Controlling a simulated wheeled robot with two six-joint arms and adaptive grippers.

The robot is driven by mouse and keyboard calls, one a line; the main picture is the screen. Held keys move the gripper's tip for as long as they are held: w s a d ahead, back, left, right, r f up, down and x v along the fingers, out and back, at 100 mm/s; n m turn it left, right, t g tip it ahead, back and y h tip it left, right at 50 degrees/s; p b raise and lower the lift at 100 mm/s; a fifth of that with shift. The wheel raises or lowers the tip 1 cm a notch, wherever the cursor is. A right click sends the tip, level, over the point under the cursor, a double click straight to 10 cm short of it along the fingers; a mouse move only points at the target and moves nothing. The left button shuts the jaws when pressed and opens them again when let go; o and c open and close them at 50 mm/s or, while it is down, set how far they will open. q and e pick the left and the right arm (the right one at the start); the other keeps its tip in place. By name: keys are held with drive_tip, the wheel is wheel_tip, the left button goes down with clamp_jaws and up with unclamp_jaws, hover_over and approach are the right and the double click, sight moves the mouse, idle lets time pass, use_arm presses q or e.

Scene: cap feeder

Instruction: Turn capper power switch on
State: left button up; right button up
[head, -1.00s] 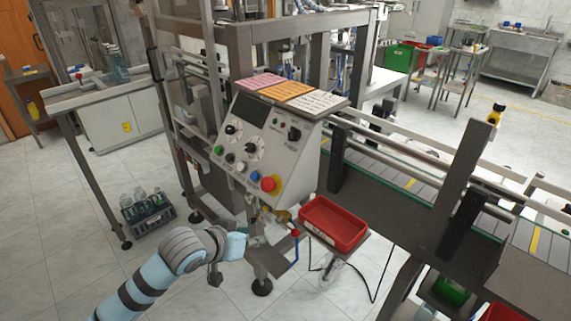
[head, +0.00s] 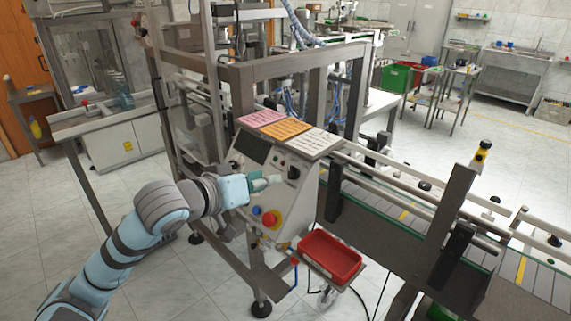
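The capper control panel (head: 296,205) is a light grey slanted box with a dark screen (head: 251,147), knobs and a red emergency button on yellow. A black rotary switch (head: 293,172) sits at its upper right; I take it for the power switch, but its label and setting are too small to read. My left gripper (head: 278,181) is in front of the panel, its fingertips just left of and slightly below this switch. Its fingers look together as one narrow shape, with nothing seen between them. Whether they touch the panel I cannot tell. The gripper and wrist hide the panel's middle knobs. My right gripper is not in view.
Pink, orange and white label sheets (head: 287,130) lie on the panel's top. A red tray (head: 330,257) stands below right of the panel. A conveyor (head: 400,212) runs off to the right. Metal frame posts stand behind and left of the panel.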

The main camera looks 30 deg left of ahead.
sight(289, 175)
use_arm(q)
drive_tip(key=x, duration=0.9)
drive_tip(key=shift+s+f, duration=0.1)
drive_tip(key=shift+f, duration=0.05)
drive_tip(key=shift+s, duration=0.1)
clamp_jaws()
